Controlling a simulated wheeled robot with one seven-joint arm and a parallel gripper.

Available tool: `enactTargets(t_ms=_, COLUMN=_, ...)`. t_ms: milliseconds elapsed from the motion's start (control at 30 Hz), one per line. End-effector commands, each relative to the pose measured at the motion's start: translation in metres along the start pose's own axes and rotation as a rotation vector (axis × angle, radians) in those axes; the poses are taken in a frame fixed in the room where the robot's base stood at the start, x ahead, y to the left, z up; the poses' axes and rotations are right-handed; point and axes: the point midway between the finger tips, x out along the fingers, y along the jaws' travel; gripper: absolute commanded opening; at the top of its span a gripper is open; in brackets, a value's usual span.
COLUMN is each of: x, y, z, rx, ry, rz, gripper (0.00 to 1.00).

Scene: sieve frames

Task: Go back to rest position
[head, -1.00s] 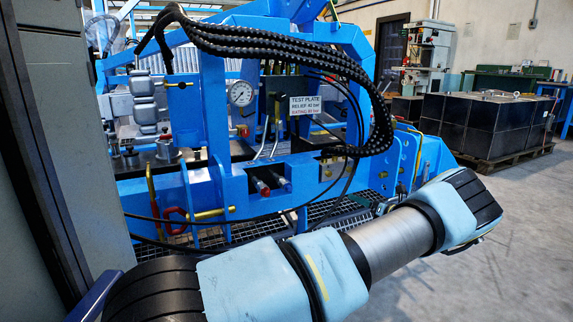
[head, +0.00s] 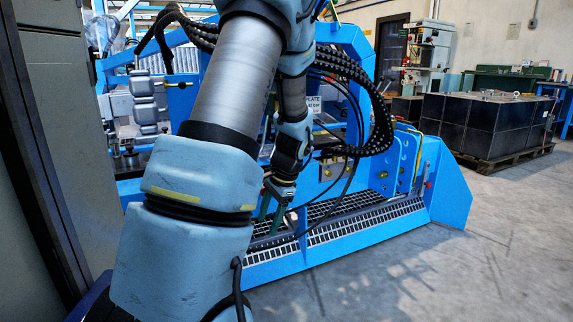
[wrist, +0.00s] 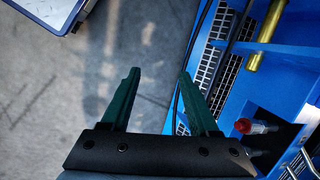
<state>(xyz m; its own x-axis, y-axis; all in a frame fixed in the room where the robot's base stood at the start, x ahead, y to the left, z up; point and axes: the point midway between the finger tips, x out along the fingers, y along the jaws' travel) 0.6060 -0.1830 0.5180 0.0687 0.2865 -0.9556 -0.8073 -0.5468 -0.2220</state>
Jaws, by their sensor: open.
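My gripper (head: 270,212) hangs below my raised arm in the middle of the head view, in front of the blue machine (head: 452,185) and close to its metal grating (head: 375,215). In the wrist view my gripper (wrist: 158,72) shows two dark green fingers spread apart, with nothing between them. Bare floor shows beyond the fingers, and the blue frame lies at the right. I cannot tell whether the right finger touches anything. My arm hides the machine's gauge and part of its test plate sign (head: 314,104).
Black hoses (head: 378,130) loop down the machine's front. In the wrist view a red-tipped fitting (wrist: 243,125) and a brass part (wrist: 270,20) are right of my gripper. A grey cabinet (head: 65,110) stands close at left. Black boxes (head: 470,125) stand at right; the floor before them is clear.

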Motion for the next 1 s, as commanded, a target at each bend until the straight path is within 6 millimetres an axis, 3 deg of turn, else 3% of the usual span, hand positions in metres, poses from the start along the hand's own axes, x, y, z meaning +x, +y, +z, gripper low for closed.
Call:
enactTargets(t_ms=33, x=-0.01, y=0.01, z=0.019, rx=-0.114, ry=0.041, rz=0.039, gripper=0.61)
enactTargets(t_ms=200, x=-0.033, y=0.046, z=0.06, rx=-0.439, ry=0.134, rz=0.14, gripper=0.61)
enactTargets(t_ms=567, x=-0.058, y=0.098, z=0.116, rx=-0.89, ry=0.224, rz=0.242, gripper=0.61)
enactTargets(t_ms=600, x=-0.072, y=0.092, z=0.116, rx=-0.877, ry=0.222, rz=0.241, gripper=0.61)
enactTargets(t_ms=867, x=-0.121, y=0.08, z=0.125, rx=-0.87, ry=0.22, rz=0.24, gripper=0.61)
enactTargets(t_ms=1000, x=-0.157, y=0.072, z=0.133, rx=-0.869, ry=0.22, rz=0.24, gripper=0.61)
